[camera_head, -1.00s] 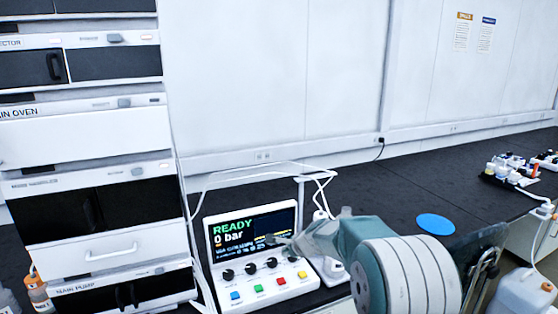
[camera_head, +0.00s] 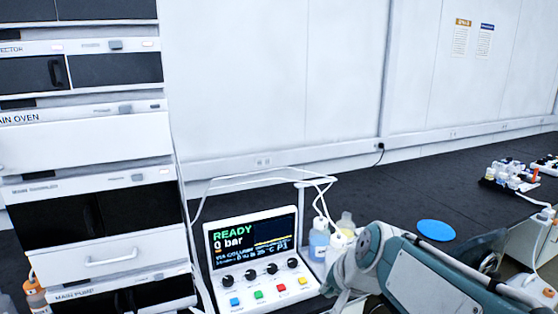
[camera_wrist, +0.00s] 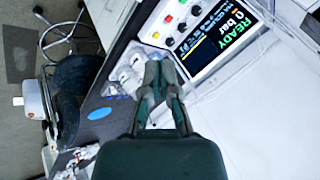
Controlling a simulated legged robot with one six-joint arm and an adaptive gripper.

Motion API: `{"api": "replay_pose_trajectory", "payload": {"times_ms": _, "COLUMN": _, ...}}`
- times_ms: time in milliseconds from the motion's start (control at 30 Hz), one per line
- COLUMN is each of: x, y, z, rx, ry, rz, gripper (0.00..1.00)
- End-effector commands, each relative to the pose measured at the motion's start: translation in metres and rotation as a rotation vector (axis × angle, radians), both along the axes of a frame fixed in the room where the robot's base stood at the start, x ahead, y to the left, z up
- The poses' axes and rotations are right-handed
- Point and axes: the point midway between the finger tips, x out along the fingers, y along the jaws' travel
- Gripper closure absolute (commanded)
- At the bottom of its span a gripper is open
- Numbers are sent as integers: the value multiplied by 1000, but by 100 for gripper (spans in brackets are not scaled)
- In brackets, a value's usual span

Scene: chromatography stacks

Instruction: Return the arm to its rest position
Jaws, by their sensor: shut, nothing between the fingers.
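My arm shows at the lower right in the head view, folded low over the bench's front part. My gripper shows in the wrist view (camera_wrist: 160,62), with its two fingers together and nothing between them. In the head view the fingers cannot be made out. The control box (camera_head: 252,258) stands left of my arm, its screen reading READY and 0 bar. It also shows in the wrist view (camera_wrist: 205,35), to the right of the fingertips and apart from them as far as I can tell.
Bottles (camera_head: 319,240) stand between the control box and my arm. A blue disc (camera_head: 436,230) lies on the dark bench (camera_head: 385,195). A rack of vials (camera_head: 515,176) is at the right. The tall instrument stack (camera_head: 90,150) stands at the left. A stool (camera_wrist: 62,35) is in the wrist view.

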Motion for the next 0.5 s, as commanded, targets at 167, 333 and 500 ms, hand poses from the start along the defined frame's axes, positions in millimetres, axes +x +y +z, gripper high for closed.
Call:
{"api": "replay_pose_trajectory", "payload": {"times_ms": 167, "x": -51, "y": -17, "z": 3, "rx": -137, "ry": -26, "rz": 103, "gripper": 100}}
{"api": "replay_pose_trajectory", "payload": {"times_ms": 333, "x": -97, "y": -34, "z": -2, "rx": -270, "ry": -40, "rz": 197, "gripper": 100}}
{"api": "replay_pose_trajectory", "payload": {"times_ms": 500, "x": -137, "y": -50, "z": -12, "rx": -399, "ry": -43, "rz": 279, "gripper": 100}}
